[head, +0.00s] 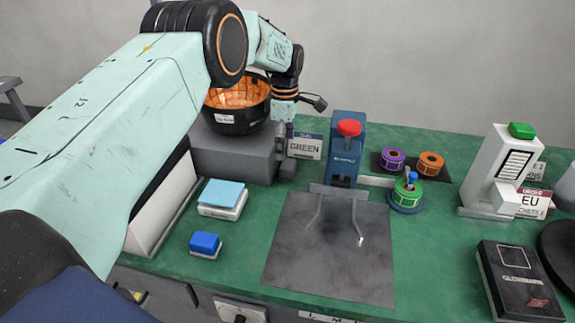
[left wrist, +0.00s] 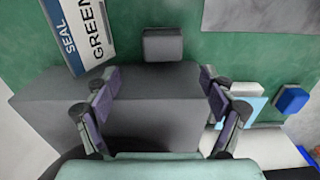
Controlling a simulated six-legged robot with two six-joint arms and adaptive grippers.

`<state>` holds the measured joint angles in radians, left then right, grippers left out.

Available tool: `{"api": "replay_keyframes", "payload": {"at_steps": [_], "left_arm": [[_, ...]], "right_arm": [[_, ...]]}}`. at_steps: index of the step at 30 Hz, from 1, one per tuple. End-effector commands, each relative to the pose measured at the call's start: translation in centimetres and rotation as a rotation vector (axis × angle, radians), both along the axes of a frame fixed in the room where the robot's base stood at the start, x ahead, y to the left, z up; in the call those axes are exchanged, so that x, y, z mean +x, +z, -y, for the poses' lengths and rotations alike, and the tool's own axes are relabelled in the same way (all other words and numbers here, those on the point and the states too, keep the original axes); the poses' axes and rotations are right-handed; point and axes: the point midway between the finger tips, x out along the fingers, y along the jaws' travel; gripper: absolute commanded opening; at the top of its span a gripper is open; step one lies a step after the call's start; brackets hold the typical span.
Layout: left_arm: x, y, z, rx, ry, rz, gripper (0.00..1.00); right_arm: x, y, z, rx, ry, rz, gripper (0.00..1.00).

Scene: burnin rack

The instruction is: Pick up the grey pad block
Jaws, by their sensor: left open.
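The grey pad block (left wrist: 163,45) is a small grey block on the green bench top, just beyond the fingertips in the left wrist view. In the head view it shows small (head: 288,169), beside the large grey box and below the GREEN sign. My left gripper (left wrist: 156,82) is open, with nothing between its fingers. It hangs above the edge of the large grey box, apart from the block. In the head view its fingers (head: 288,130) are small and partly hidden. My right gripper is not in view.
The large grey box (head: 232,158) carries a black pot (head: 238,123). A SEAL GREEN sign (head: 305,146) stands close to the block. A blue press with a red knob (head: 348,128) stands to the right, behind a dark plate (head: 330,250). A light-blue pad (head: 222,193) lies nearer the front.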

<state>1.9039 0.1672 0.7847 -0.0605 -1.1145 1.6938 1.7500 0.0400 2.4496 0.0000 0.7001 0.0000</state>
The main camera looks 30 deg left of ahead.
Motion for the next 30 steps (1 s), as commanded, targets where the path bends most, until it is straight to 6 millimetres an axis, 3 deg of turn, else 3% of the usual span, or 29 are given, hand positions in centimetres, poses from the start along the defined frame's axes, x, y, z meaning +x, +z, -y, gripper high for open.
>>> {"api": "replay_keyframes", "payload": {"at_steps": [18, 26, 30], "left_arm": [[-0.3, -7.3, 0.8, -0.001, -0.001, -0.002, 0.83], [-0.1, -7.5, 0.7, 0.000, -0.001, -0.001, 0.83], [0.0, -7.5, 0.6, 0.000, -0.001, -0.001, 0.74]], "right_arm": [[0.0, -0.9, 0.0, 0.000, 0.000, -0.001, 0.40], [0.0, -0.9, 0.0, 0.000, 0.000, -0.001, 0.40], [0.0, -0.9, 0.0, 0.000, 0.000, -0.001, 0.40]]}}
